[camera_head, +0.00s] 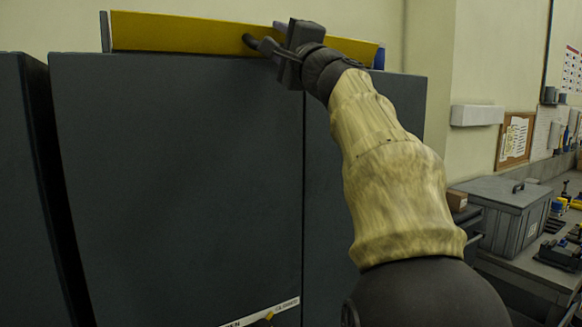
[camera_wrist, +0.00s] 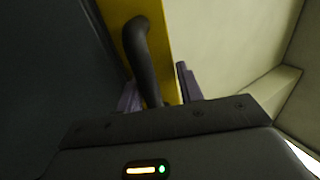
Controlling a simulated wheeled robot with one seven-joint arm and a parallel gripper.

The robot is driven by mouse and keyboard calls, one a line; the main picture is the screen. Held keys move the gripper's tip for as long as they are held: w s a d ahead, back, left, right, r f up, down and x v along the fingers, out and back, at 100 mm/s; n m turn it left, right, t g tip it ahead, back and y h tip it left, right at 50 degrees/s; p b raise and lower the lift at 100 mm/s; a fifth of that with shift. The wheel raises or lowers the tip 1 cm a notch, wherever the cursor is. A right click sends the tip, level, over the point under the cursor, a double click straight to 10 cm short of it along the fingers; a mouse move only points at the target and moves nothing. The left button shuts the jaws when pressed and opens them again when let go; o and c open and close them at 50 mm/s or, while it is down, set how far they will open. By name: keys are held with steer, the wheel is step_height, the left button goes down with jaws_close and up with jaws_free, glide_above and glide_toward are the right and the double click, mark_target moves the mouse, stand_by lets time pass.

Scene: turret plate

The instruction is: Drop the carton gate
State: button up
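The carton gate appears as a long yellow bar (camera_head: 180,33) along the top of the dark grey cabinet, raised and nearly level. A dark curved handle (camera_head: 262,44) stands out from it. In the wrist view, the yellow bar (camera_wrist: 160,35) runs behind the dark handle (camera_wrist: 140,55). My gripper (camera_head: 282,40) is at the handle. In the wrist view, my gripper (camera_wrist: 160,90) has its two purple-grey fingers on either side of the handle. A gap shows between the handle and the right finger, so it looks open. The lower end of the handle is hidden by my gripper body.
The dark grey cabinet front (camera_head: 180,170) fills the left and middle below the bar. A grey lidded bin (camera_head: 505,210) and a bench with small items stand at the right. A white ledge (camera_head: 477,115) juts from the wall.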

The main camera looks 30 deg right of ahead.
steer(key=shift+w+r+g+p, duration=0.25)
steer(key=shift+r+g+p, duration=0.65)
steer(key=shift+p, duration=3.65)
steer(key=g+p, duration=0.1)
steer(key=p, duration=0.3)
steer(key=shift+w+f+p, duration=0.15)
steer(key=shift+p, duration=0.25)
steer(key=shift+s+f+b, duration=0.3)
steer(key=shift+f+b, duration=0.15)
steer(key=shift+b, duration=0.15)
steer(key=shift+s+f, duration=0.15)
steer(key=shift+s, duration=0.2)
steer(key=a+r+b+v, duration=0.1)
steer(key=b+v, duration=0.9)
steer(key=v, duration=0.6)
steer(key=w+f+n+g, duration=0.1)
steer(key=w+f+g, duration=0.2)
steer(key=f, duration=0.8)
steer(key=w+f+n+g+b, duration=0.1)
steer(key=w+f+g, duration=0.2)
steer(key=f, duration=0.9)
steer(key=w+f+n+g, duration=0.1)
steer(key=w+f+g, duration=0.2)
steer(key=f, duration=0.8)
steer(key=shift+w+a+f+b, duration=0.2)
steer(key=shift+w+a+b, duration=0.1)
steer(key=shift+w+a, duration=0.1)
